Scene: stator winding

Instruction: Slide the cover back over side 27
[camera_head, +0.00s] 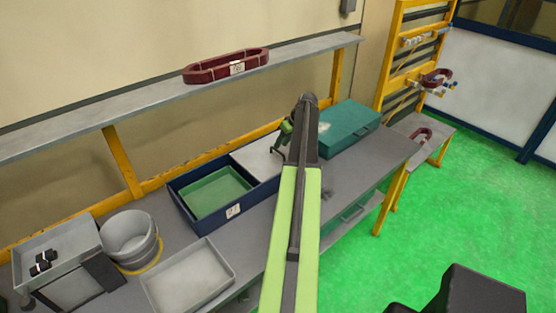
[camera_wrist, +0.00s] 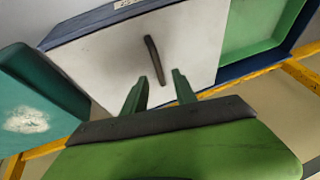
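A dark blue box (camera_head: 206,213) with a small white label stands on the workbench. Its left half is uncovered and shows a green interior (camera_head: 215,190). A pale grey cover (camera_head: 256,160) lies over the right half. In the wrist view the cover (camera_wrist: 100,62) has a dark bar handle (camera_wrist: 152,58), and the open green half (camera_wrist: 250,25) is at the right. My gripper (camera_wrist: 160,76) is open, with its green fingertips on either side of the handle's near end. In the head view my gripper (camera_head: 284,132) is above the cover, partly hidden by my arm. The label is too small to read surely.
A teal case (camera_head: 345,128) stands close to the right of the box. A grey tray (camera_head: 190,280), a bucket (camera_head: 128,238) and a bin (camera_head: 55,250) are to the left. A shelf (camera_head: 130,97) with a dark red ring (camera_head: 205,74) runs behind.

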